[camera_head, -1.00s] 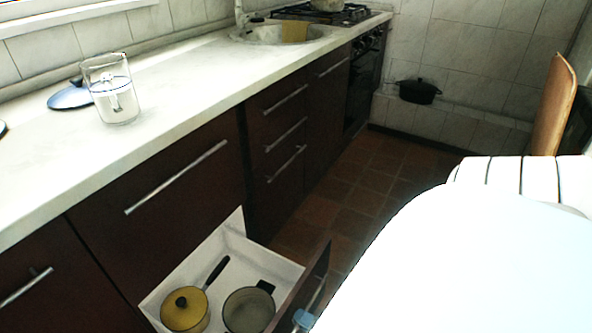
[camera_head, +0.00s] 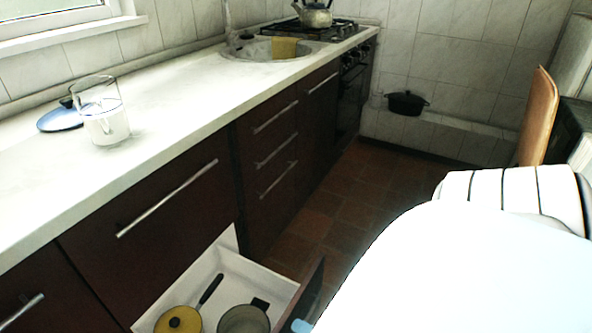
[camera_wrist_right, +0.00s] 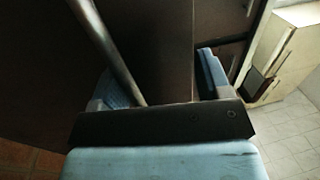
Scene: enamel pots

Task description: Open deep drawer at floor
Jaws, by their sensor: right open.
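The deep drawer (camera_head: 222,262) at floor level stands pulled out from the dark cabinet, with its white inside showing. A yellow lidded pan (camera_head: 180,320) and a grey-green pot (camera_head: 244,320) sit in it, cut off by the lower picture edge. Its dark front (camera_head: 312,290) is partly hidden by my white arm. A blue fingertip of my right gripper (camera_head: 301,326) shows at that front. In the right wrist view, my right gripper (camera_wrist_right: 163,82) is open, its blue fingers on either side of the bar handle (camera_wrist_right: 112,50); contact is unclear. My left gripper is not in view.
A worktop (camera_head: 180,110) above holds a glass jar (camera_head: 102,115) and a blue lid (camera_head: 62,118). A kettle (camera_head: 316,16) stands on the stove. A dark pot (camera_head: 406,103) is by the back wall. The tiled floor (camera_head: 345,190) beyond the drawer is clear.

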